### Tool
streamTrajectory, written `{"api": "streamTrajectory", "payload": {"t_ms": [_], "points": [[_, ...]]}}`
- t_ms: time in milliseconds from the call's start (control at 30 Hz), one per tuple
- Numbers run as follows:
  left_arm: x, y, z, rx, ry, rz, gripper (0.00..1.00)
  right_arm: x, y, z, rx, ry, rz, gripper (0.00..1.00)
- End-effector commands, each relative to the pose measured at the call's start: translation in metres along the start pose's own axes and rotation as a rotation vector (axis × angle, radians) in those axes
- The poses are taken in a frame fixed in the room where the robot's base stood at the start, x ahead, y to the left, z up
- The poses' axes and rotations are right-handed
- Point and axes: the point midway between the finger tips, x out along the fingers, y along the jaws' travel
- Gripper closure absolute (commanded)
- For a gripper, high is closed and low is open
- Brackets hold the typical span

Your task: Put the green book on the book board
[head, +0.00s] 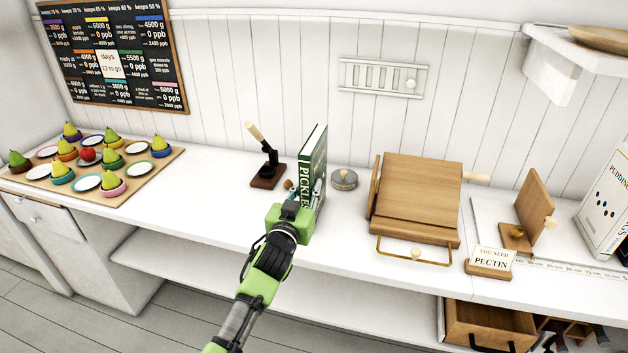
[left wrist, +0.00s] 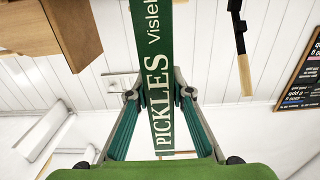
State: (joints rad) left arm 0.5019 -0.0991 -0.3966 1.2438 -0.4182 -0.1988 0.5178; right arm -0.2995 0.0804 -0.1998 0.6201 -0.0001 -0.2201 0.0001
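The green book (head: 314,172) stands upright on the white counter, its spine with "PICKLES" facing me. In the left wrist view the spine of the green book (left wrist: 157,85) runs up the middle. My left gripper (head: 298,192) is at the spine, with one finger on each side. In the left wrist view the fingertips of my left gripper (left wrist: 160,90) appear to press on both sides of the book. The wooden book board (head: 416,190), a tilted stand with a front rail, stands on the counter to the right. My right gripper is not in view.
A grey round tin (head: 344,179) sits just right of the book. A dark lever device (head: 266,170) stands left of it. A "PECTIN" sign (head: 490,262) and a wooden bookend (head: 534,208) are right of the board. A tray (head: 25,177) of pears lies far left.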

Motion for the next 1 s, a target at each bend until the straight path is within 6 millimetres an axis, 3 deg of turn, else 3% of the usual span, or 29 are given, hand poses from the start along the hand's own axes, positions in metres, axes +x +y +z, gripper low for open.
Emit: {"api": "streamTrajectory", "payload": {"t_ms": [267,1000], "points": [[0.000,0.001,-0.006,0.000,0.007,0.002,1.00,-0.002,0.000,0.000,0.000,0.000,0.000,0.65],[0.000,0.001,-0.041,-0.001,0.007,0.002,1.00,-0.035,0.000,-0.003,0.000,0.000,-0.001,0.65]]}}
